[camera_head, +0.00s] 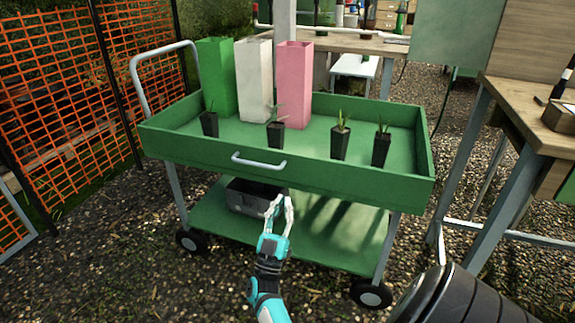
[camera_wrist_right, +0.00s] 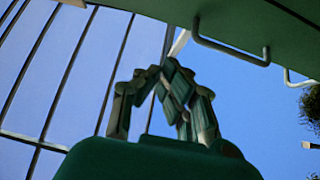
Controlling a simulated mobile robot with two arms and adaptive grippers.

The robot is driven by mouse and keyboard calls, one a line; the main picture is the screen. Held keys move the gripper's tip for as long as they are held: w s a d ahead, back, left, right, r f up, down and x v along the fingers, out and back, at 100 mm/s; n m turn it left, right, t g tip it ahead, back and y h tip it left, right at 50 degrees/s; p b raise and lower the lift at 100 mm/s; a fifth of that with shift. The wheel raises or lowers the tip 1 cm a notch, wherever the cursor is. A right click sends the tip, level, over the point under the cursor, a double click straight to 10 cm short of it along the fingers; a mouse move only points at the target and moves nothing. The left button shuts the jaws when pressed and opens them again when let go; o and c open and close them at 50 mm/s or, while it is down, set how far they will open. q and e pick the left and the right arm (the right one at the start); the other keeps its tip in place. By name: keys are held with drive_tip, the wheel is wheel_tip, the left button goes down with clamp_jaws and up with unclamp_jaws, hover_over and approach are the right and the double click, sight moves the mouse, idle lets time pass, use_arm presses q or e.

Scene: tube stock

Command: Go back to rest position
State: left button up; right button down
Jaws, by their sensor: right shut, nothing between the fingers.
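My right gripper (camera_head: 281,207) is in front of the green cart (camera_head: 330,180), below its white handle (camera_head: 259,161), with its fingers pointing up. In the right wrist view the fingers (camera_wrist_right: 165,70) meet at their tips with nothing between them, under the cart's green edge and a pale handle (camera_wrist_right: 230,48). My left gripper does not show in either view.
The cart's tray holds a green box (camera_head: 216,80), a white box (camera_head: 254,80), a pink box (camera_head: 293,85) and several small black pots with seedlings. A dark crate (camera_head: 250,197) sits on the lower shelf. A wooden table (camera_head: 530,110) stands right; orange mesh fencing (camera_head: 60,90) left.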

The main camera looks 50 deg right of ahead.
drive_tip(key=shift+s+a+f, duration=0.15)
drive_tip(key=shift+a+f, duration=0.15)
